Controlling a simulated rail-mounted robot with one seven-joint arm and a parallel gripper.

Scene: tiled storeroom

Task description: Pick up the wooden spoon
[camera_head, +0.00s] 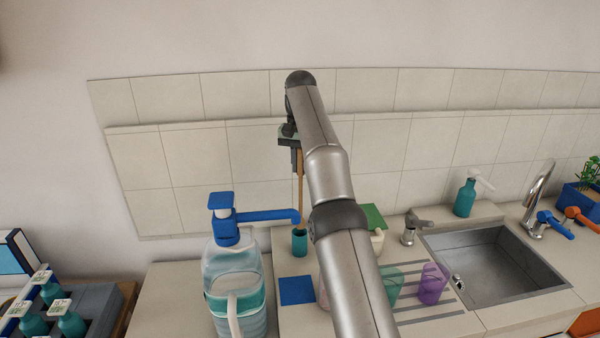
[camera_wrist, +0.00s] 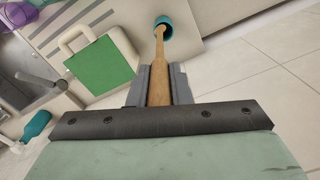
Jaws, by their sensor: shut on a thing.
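The wooden spoon (camera_head: 301,180) hangs nearly upright below my gripper (camera_head: 295,146), above the counter. In the wrist view my gripper (camera_wrist: 158,88) is shut on the thick upper part of the spoon (camera_wrist: 159,60), with a grey finger on either side.
A large jug with a blue pump (camera_head: 232,275) stands left of the cup, its spout near the spoon. A green-faced object (camera_head: 372,218), a purple cup (camera_head: 432,283) and the sink (camera_head: 490,262) lie to the right. The tiled wall (camera_head: 235,160) is behind.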

